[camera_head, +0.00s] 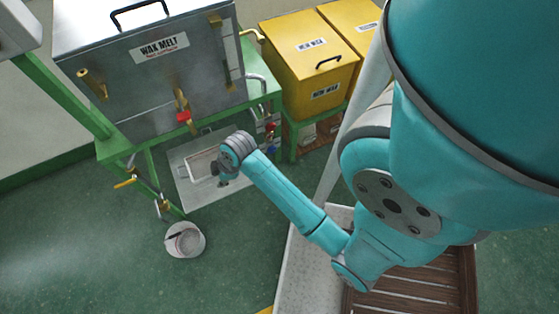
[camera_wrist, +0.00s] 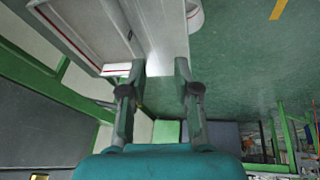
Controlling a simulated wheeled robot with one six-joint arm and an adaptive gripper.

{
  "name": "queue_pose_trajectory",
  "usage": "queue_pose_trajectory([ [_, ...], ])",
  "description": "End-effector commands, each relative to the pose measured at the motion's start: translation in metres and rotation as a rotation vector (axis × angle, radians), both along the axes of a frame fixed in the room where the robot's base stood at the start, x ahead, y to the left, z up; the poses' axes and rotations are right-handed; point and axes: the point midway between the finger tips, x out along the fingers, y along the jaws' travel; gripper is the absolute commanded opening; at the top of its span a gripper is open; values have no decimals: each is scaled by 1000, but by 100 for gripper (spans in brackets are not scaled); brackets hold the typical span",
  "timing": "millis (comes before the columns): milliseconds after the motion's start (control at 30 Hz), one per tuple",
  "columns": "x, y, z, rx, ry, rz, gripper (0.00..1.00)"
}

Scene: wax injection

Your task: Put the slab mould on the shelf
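A pale rectangular frame with reddish edging, seemingly the slab mould (camera_head: 199,164), lies on a light grey plate (camera_head: 205,197) low under the wax melter. In the wrist view the mould (camera_wrist: 85,30) fills the upper left as a pale frame with a red line. My gripper (camera_wrist: 160,68) has its two fingers apart, with the grey plate showing between them. The left finger overlaps the mould's near edge in the picture; I cannot tell whether they touch. In the head view my gripper (camera_head: 226,181) is beside the mould's right end, mostly hidden by my wrist.
The grey wax melter (camera_head: 150,62) stands on a green frame (camera_head: 262,100), with brass taps in front. A white bucket (camera_head: 185,240) stands on the floor at the front. Yellow wax bins (camera_head: 308,70) are at the right. A slatted wooden surface (camera_head: 420,285) lies near my base. Open floor is at the left.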

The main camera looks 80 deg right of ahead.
Motion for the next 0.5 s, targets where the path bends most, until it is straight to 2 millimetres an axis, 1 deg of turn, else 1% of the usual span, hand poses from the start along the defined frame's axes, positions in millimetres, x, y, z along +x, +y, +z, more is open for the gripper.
queue_pose_trajectory([
  [33, -12, 16, -7, -5, -24, -28, 31],
  [133, -29, 37, -12, -19, -88, -97, 31],
  [233, -49, 57, -10, -25, -159, -158, 31],
  [367, -76, 78, -1, -23, -257, -228, 31],
  [500, -107, 98, 21, -4, -372, -289, 31],
])
